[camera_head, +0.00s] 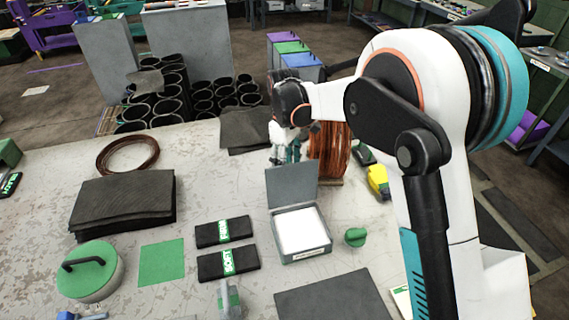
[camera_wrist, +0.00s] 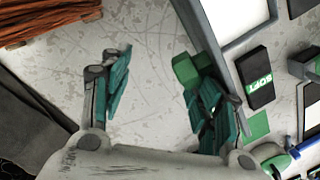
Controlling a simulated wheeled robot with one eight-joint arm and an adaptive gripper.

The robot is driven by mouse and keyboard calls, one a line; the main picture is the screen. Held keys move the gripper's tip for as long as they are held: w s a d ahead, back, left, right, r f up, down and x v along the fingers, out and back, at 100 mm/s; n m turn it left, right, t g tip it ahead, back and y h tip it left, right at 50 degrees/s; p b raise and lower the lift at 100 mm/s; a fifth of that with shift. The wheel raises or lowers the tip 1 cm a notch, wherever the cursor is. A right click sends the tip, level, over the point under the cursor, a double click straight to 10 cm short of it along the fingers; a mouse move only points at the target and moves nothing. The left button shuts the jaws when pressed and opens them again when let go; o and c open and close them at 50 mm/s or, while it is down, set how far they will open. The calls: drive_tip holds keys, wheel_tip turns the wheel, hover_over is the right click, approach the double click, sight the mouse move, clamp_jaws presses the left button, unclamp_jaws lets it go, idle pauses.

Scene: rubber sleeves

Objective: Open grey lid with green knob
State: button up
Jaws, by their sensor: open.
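The grey lid (camera_head: 292,185) stands raised at the back edge of a small grey box (camera_head: 325,250) with a white inside. In the wrist view the lid (camera_wrist: 212,45) shows as a narrow grey strip. A green knob (camera_wrist: 188,70) appears against its outer side; the head view hides that side. My gripper (camera_head: 290,158) is behind the raised lid. In the wrist view my gripper (camera_wrist: 163,95) has its teal fingers wide apart with nothing held between them. The right finger is close to the knob; I cannot tell whether they touch.
A green rounded piece (camera_head: 355,237) lies right of the box. Black FIRM (camera_head: 205,234) and SOFT (camera_head: 214,267) blocks lie to its left. A copper-coloured coil (camera_head: 330,152) stands near my gripper. A green-topped round pot (camera_head: 88,275) and black sheets (camera_head: 125,200) are at left.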

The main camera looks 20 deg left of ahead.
drive_tip(key=shift+w+d, duration=0.2)
wheel_tip(320, 180, up, 12)
drive_tip(key=w+a, duration=0.1)
drive_tip(key=shift+a, duration=0.15)
idle(0.4)
